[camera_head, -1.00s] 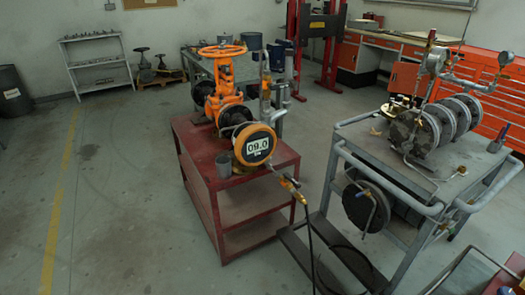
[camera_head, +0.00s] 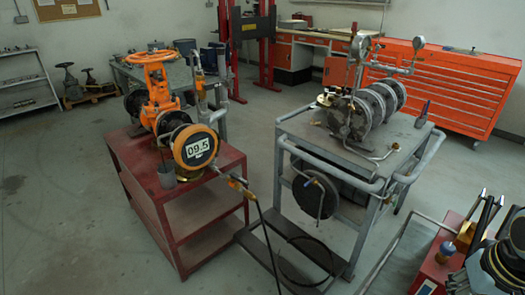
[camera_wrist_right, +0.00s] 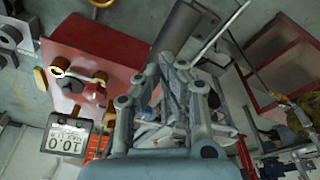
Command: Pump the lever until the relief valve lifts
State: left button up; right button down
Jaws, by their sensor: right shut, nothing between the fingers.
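The orange gate valve (camera_head: 158,88) with its orange handwheel stands on a red cart at left. A red box-shaped unit (camera_head: 432,268) is partly visible at lower right; a red unit (camera_wrist_right: 95,55) and a display (camera_wrist_right: 70,140) reading 10.0 appear in the right wrist view. My right gripper (camera_wrist_right: 182,72) is shut and empty in that view; grey and metal parts show behind it. I cannot tell which part is the pump lever or whether the gripper touches it. The relief valve cannot be clearly identified. My left gripper is out of view.
A grey cart (camera_head: 345,150) carries a flanged pipe assembly (camera_head: 375,105) with gauges. A black hose (camera_head: 265,225) runs down from the valve's front fitting. A grey bent tube (camera_head: 395,250) stands near the red unit. Orange drawers (camera_head: 455,85) line the back. Floor at lower left is clear.

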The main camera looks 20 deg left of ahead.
notch_tip(320, 180, up, 4)
jog(key=p, duration=0.4)
jog(key=shift+r+p, duration=0.15)
jog(key=shift+p, duration=0.25)
notch_tip(320, 180, up, 8)
jog(key=b, duration=0.1)
jog(key=shift+f, duration=0.2)
jog(key=shift+r, duration=2.5)
